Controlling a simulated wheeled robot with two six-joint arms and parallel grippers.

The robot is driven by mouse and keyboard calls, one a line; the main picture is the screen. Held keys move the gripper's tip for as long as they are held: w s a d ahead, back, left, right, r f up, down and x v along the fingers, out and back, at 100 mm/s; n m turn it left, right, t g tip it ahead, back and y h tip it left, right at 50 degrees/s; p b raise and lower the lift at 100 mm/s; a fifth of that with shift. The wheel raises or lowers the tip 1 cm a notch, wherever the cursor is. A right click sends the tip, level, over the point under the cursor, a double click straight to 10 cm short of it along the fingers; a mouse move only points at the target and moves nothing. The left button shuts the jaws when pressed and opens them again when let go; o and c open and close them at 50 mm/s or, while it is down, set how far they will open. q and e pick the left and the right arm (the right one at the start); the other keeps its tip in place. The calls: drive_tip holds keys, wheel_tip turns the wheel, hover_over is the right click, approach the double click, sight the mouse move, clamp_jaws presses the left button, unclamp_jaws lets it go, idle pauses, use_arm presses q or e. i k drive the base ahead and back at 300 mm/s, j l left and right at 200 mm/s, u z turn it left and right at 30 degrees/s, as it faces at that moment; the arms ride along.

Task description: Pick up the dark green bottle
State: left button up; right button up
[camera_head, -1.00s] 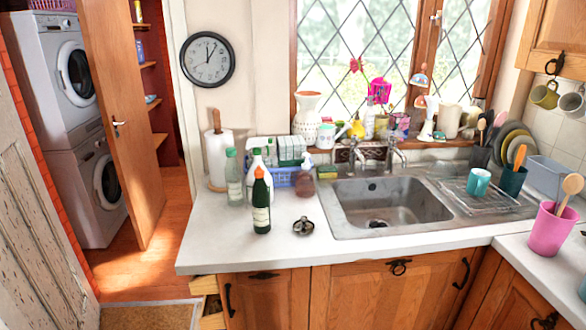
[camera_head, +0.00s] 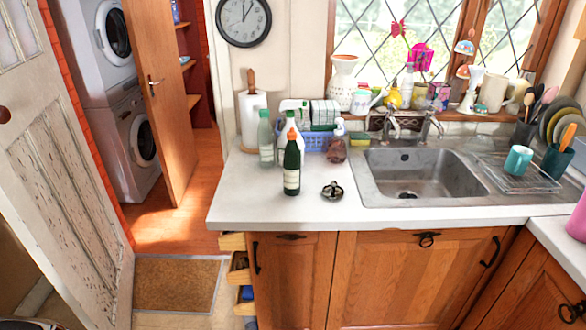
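The dark green bottle (camera_head: 292,165) stands upright on the white counter (camera_head: 245,200), near its front left part. It has an orange cap and a pale label. A clear, pale green bottle (camera_head: 266,140) stands just behind it to the left. A white bottle, partly hidden, is behind the dark green one. Neither of my grippers is in view.
A dark metal item (camera_head: 332,190) lies right of the bottle. Behind are a blue basket (camera_head: 318,142) and a paper towel roll (camera_head: 252,120). The sink (camera_head: 425,175) is to the right. Open drawers (camera_head: 238,268) stick out below the counter's left end. The counter's front edge is clear.

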sight(292, 161)
drive_tip(key=i+l+z, duration=0.35)
drive_tip(key=i+l, duration=0.8)
drive_tip(key=l, duration=0.1)
